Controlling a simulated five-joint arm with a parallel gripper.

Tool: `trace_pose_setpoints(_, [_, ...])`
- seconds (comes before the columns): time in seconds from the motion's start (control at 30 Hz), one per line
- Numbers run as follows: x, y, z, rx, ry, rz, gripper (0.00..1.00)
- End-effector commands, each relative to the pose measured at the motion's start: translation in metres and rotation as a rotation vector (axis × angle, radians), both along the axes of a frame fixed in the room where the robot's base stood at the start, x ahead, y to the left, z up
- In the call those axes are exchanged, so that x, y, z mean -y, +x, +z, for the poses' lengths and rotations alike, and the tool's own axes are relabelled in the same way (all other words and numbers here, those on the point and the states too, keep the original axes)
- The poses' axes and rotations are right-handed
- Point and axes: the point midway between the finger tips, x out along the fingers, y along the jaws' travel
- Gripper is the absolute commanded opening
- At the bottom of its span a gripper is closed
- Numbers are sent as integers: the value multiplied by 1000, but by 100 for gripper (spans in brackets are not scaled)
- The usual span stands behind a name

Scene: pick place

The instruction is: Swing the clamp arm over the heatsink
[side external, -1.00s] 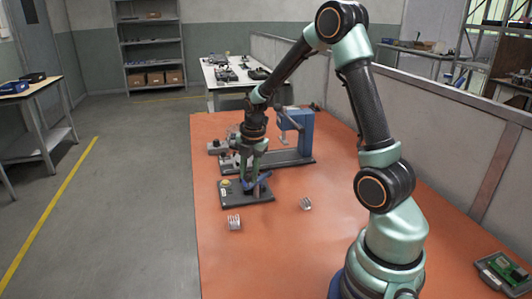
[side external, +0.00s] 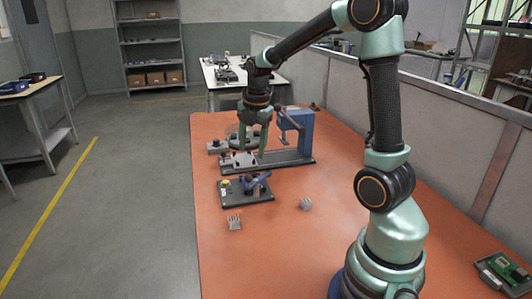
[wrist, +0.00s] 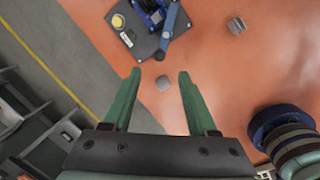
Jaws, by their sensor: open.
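The dark fixture plate (side external: 262,198) lies on the orange table, with a yellow button (side external: 225,183) at its left end. The blue clamp arm (side external: 258,184) stands on it; in the wrist view the blue arm (wrist: 168,22) lies along the plate. I cannot tell whether anything sits under it. One finned grey heatsink (side external: 234,222) lies in front of the plate, another (side external: 305,204) to its right; both are clear of the plate. My gripper (side external: 250,156) is open and empty, raised above the plate. The wrist view shows its fingers (wrist: 160,74) apart.
A blue press-like stand (side external: 298,128) on a long grey base (side external: 290,158) stands behind the fixture. A green circuit board (side external: 505,268) lies in a tray at the far right. The middle and front of the table are clear. A low wall borders the right.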

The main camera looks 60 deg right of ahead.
Motion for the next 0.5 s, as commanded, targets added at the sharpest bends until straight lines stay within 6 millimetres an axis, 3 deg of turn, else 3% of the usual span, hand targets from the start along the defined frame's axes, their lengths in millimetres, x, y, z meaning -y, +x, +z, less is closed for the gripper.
trace_pose_setpoints(0.2, [-1,-4,23,1,-1,-1,59])
trace_pose_setpoints(0.5, [-2,-4,26,-1,0,-1,59])
